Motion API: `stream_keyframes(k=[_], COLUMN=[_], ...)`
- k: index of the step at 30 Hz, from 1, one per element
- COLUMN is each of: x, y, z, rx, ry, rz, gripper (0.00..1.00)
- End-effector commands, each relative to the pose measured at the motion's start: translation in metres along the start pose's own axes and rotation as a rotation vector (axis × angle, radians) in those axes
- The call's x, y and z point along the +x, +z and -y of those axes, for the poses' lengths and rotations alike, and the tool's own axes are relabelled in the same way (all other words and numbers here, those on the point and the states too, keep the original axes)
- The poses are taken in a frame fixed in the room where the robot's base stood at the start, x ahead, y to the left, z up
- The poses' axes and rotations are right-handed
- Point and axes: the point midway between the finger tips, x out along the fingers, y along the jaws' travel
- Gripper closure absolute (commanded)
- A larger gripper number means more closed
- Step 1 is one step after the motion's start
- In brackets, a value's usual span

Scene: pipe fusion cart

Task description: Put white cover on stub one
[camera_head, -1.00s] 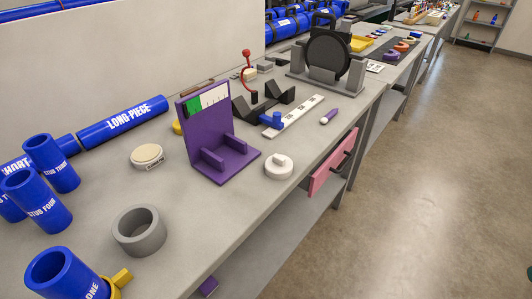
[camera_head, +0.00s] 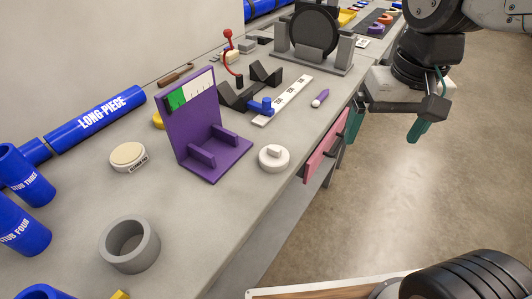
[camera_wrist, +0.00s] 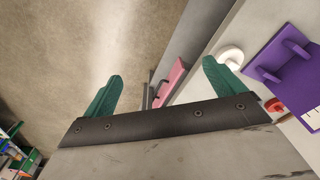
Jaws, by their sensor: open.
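My gripper (camera_head: 384,126) is open and empty, with green fingers. It hangs over the floor side of the bench, right of the cover and apart from it. Its spread fingers also show in the wrist view (camera_wrist: 162,74).
A purple stand (camera_head: 207,135) is just left of the cover. A grey ring (camera_head: 130,246), blue stubs three (camera_head: 25,175) and four (camera_head: 20,225), and a cream-topped disc (camera_head: 128,157) are further left.

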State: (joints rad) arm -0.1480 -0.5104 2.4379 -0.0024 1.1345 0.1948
Motion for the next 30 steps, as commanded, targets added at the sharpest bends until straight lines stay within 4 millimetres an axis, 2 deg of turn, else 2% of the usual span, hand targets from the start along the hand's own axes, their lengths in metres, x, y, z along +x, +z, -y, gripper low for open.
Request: stream_keyframes(k=[1, 6, 9, 13, 18, 30], x=[0.008, 0.038, 0.059, 0.081, 0.097, 0.144], y=[-0.019, -0.07, -0.089, -0.103, -0.108, -0.1], z=[0.018, 0.081, 0.116, 0.15, 0.17, 0.172], rx=[-0.001, 0.037, 0.057, 0.077, 0.091, 0.093], ry=[0.001, 0.004, 0.009, 0.014, 0.017, 0.019], rz=[0.021, 0.051, 0.065, 0.074, 0.079, 0.081], gripper=[0.06, 0.06, 0.06, 0.06, 0.06, 0.06])
